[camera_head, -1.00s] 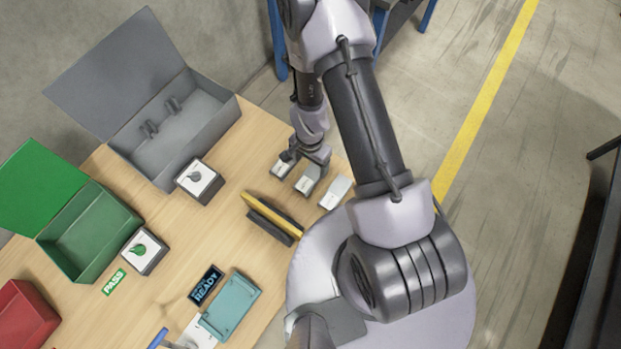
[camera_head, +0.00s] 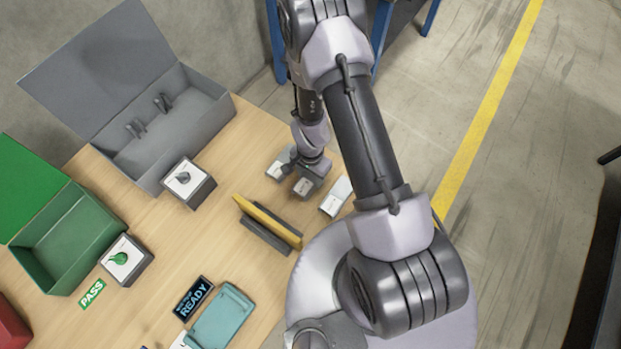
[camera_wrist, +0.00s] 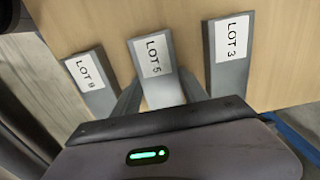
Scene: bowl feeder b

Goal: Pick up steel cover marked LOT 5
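The steel cover marked LOT 5 (camera_wrist: 158,75) is the middle one of three grey covers in the wrist view. It lies on the wooden table, and its white label is readable. The same cover shows in the head view (camera_head: 304,188), just below my gripper (camera_head: 308,176). In the wrist view my gripper's two fingers (camera_wrist: 161,88) are apart, one along each side of the LOT 5 cover. I cannot tell if they touch it. The near end of the cover is hidden by my gripper body.
The LOT 3 cover (camera_wrist: 231,55) lies on the right and another LOT cover (camera_wrist: 86,78), its digit hard to read, on the left in the wrist view. A yellow-edged block (camera_head: 267,224), a grey open box (camera_head: 165,135) and a green box (camera_head: 70,240) stand left on the table.

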